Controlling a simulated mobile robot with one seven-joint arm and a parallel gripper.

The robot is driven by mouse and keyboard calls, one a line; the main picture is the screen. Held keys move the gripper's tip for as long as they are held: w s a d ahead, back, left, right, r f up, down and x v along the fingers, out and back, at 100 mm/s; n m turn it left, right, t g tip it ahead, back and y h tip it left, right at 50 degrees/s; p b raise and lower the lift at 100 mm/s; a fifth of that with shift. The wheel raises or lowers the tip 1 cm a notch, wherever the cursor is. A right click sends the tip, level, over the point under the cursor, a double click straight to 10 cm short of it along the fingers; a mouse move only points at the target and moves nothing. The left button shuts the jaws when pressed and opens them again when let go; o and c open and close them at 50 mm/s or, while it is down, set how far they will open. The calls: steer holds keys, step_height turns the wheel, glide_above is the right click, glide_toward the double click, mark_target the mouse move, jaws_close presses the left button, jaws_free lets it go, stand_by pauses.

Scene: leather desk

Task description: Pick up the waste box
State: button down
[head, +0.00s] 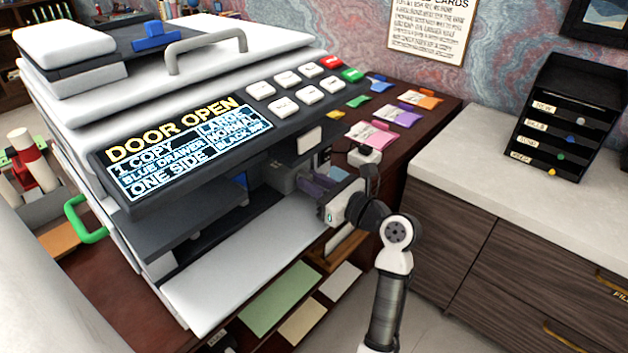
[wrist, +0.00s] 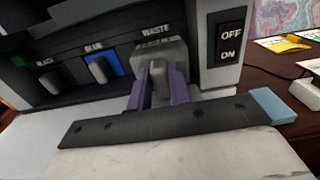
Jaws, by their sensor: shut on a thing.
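The waste box (wrist: 160,52) is a grey block under the label WASTE, in the right part of the copier's open front. My gripper (wrist: 158,88) has purple fingers, shut on the narrow grey grip at the front of the box. The box still appears to sit in its slot. In the head view my gripper (head: 318,185) reaches into the copier (head: 110,190) from the right, and the grey box (head: 284,178) shows partly beyond the fingers. The copier's screen reads DOOR OPEN.
A BLUE slot (wrist: 98,68) and a BLACK slot (wrist: 48,82) lie left of the box. An OFF/ON switch (wrist: 229,42) is close on the right. A dark bar (wrist: 170,122) with a blue end crosses below my fingers. The white panel (head: 235,265) lies open below.

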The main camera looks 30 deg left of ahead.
steer(key=shift+d, duration=0.1)
steer(key=c, duration=1.2)
jaws_free()
steer(key=shift+d, duration=0.1)
steer(key=s+d+b, duration=0.2)
steer(key=d, duration=1.1)
steer(key=shift+d, duration=0.25)
